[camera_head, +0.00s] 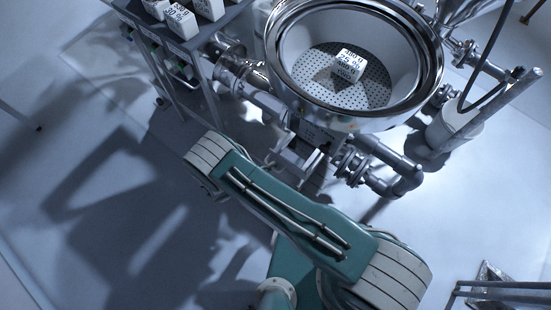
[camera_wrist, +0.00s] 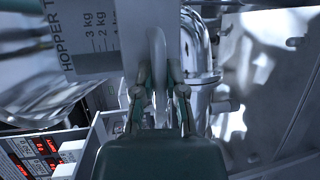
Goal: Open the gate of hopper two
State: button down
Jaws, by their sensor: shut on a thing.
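A shiny steel hopper (camera_head: 275,50) with a perforated plate inside stands at top centre of the head view. A pale plate marked "HOPPER T" with a kg scale (camera_wrist: 90,35) is at the upper left of the wrist view; the rest of its name is cut off. My gripper (camera_wrist: 160,90) is shut on a pale upright bar (camera_wrist: 157,52), which looks like the gate handle. I cannot tell from this how far the gate is open. In the head view my gripper is not clear, and my green arm reaches up to just below the hopper.
A white labelled block (camera_head: 348,65) sits in the hopper. A rack (camera_head: 150,45) with white labelled blocks stands at upper left. Steel pipes (camera_head: 385,175) run right of the hopper. Red digital displays (camera_wrist: 38,146) show at lower left of the wrist view. The floor at left is open.

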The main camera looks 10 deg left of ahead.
jog(key=shift+s+d+f, duration=0.15)
jog(key=shift+d+f, duration=0.1)
jog(key=shift+d, duration=0.1)
jog(key=c, duration=0.7)
grip_release()
jog(key=shift+r, duration=0.1)
jog(key=shift+a, duration=0.1)
jog(key=shift+a+r, duration=0.1)
jog(key=shift+a, duration=0.2)
jog(key=v, duration=1.1)
jog(key=shift+s, duration=0.2)
jog(key=shift+a, duration=0.1)
